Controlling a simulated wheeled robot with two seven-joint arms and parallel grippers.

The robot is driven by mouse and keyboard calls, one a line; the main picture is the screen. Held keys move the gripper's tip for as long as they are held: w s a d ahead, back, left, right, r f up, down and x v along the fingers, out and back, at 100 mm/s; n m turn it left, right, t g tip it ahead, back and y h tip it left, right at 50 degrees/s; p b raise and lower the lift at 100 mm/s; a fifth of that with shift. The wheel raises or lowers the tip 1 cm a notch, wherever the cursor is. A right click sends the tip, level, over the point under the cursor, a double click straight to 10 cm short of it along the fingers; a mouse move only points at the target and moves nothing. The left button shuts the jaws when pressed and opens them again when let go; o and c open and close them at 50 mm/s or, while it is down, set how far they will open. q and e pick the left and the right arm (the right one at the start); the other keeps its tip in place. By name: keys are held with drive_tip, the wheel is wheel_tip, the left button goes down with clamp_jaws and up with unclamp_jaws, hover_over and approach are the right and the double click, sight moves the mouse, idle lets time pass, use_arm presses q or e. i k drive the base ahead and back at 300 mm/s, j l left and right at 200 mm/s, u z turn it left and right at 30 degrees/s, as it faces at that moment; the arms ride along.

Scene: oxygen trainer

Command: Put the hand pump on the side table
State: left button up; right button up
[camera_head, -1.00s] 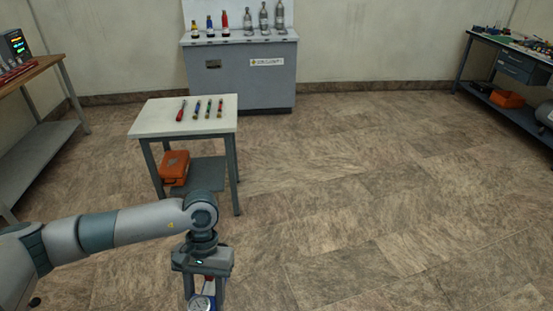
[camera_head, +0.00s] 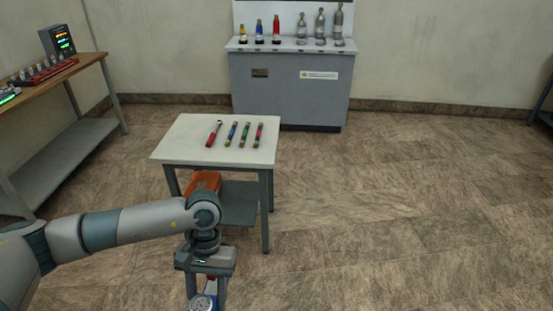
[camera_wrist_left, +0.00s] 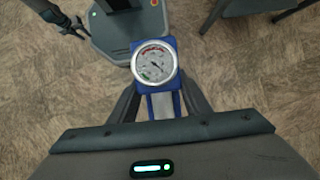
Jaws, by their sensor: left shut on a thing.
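My left gripper (camera_head: 207,290) hangs at the lower middle of the head view, in front of the side table. It is shut on the hand pump (camera_head: 203,303), which has a round white gauge and blue body parts; its lower end is cut off by the frame edge. In the left wrist view the pump's gauge (camera_wrist_left: 154,64) and blue body show between the fingers (camera_wrist_left: 158,102). The side table (camera_head: 184,148) has a light top and grey legs, and stands ahead of the gripper. My right gripper is not in the head view.
On the side table lie a red-handled tool (camera_head: 213,133) and several slim coloured cylinders (camera_head: 245,134); the left and front parts of its top are bare. An orange case (camera_head: 204,181) sits on its lower shelf. A grey cabinet (camera_head: 285,90) with bottles stands behind, a workbench (camera_head: 62,77) at left.

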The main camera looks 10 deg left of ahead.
sight(185, 137)
drive_tip(key=i+u, duration=0.4)
drive_tip(key=i, duration=0.15)
drive_tip(key=i+l+u, duration=0.1)
drive_tip(key=i+u, duration=0.3)
drive_tip(key=i, duration=0.2)
drive_tip(key=i+j+u, duration=0.1)
drive_tip(key=i+u, duration=0.3)
drive_tip(key=i+l+u, duration=0.1)
drive_tip(key=i+u, duration=0.3)
drive_tip(key=i, duration=0.25)
drive_tip(key=i+z, duration=0.3)
drive_tip(key=i, duration=0.25)
drive_tip(key=i+j+z, duration=0.15)
drive_tip(key=i+z, duration=0.15)
drive_tip(key=i, duration=0.3)
drive_tip(key=z, duration=0.95)
